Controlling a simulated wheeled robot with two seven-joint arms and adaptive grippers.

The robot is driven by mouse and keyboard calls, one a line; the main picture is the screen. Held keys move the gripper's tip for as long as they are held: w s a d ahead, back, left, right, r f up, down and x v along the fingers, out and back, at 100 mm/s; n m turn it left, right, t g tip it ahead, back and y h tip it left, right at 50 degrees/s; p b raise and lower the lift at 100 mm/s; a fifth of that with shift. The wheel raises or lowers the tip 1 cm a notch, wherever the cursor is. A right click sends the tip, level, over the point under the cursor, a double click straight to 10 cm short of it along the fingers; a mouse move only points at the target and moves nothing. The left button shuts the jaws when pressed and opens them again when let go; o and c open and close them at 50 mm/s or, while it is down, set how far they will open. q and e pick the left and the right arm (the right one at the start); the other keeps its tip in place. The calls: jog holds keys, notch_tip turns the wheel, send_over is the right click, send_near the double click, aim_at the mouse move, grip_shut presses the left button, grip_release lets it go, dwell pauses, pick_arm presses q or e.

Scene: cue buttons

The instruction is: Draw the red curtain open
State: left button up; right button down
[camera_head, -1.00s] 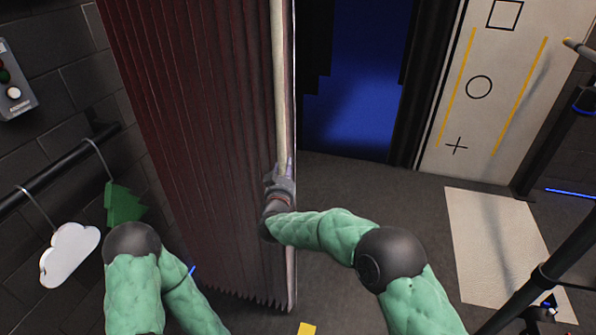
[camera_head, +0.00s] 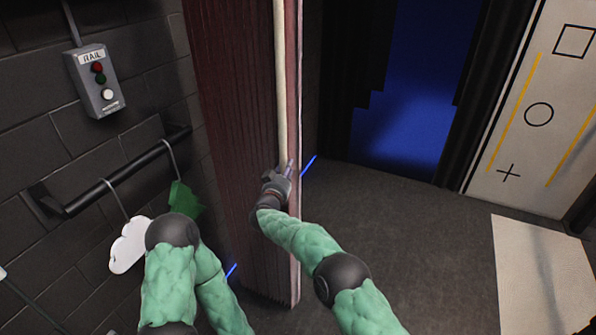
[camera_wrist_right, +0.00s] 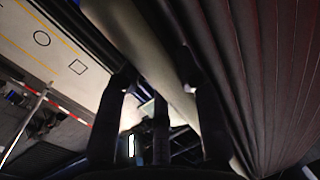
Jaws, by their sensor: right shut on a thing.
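The red curtain (camera_head: 235,130) hangs in tight dark-red folds left of centre in the head view. A pale edge strip (camera_head: 281,85) runs down its right side. My right gripper (camera_head: 284,172) is shut on this edge strip, at about mid-height of what shows. In the right wrist view, the fingers (camera_wrist_right: 155,85) straddle the pale strip (camera_wrist_right: 140,45), with the curtain folds (camera_wrist_right: 270,70) on the right. My left arm shows at the lower left, but its gripper is hidden from view.
A grey control box (camera_head: 96,82) marked RAIL is on the brick wall at left. Below it, a white cloud (camera_head: 129,245) and a green tree shape (camera_head: 187,199) hang from a black bar (camera_head: 110,180). A blue-lit opening (camera_head: 410,95) and open floor (camera_head: 400,215) lie to the right.

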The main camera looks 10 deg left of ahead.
jog(key=shift+w+a+r+p, duration=0.2)
jog(key=shift+w+a, duration=0.25)
jog(key=shift+a, duration=0.9)
jog(key=shift+w+a+r+p, duration=0.1)
jog(key=shift+w+a+p, duration=0.25)
jog(key=shift+a, duration=0.95)
jog(key=shift+w+a+r+p, duration=0.15)
jog(key=shift+w+a, duration=0.35)
jog(key=shift+a, duration=0.85)
jog(key=c, duration=0.8)
grip_release()
jog(key=shift+a, duration=0.1)
jog(key=shift+f, duration=0.25)
jog(key=shift+s+a+f, duration=0.1)
jog(key=shift+s, duration=0.05)
jog(key=shift+s+a, duration=0.1)
jog(key=shift+s, duration=0.35)
jog(key=s, duration=1)
jog(key=shift+s+a, duration=0.15)
jog(key=shift+s, duration=0.2)
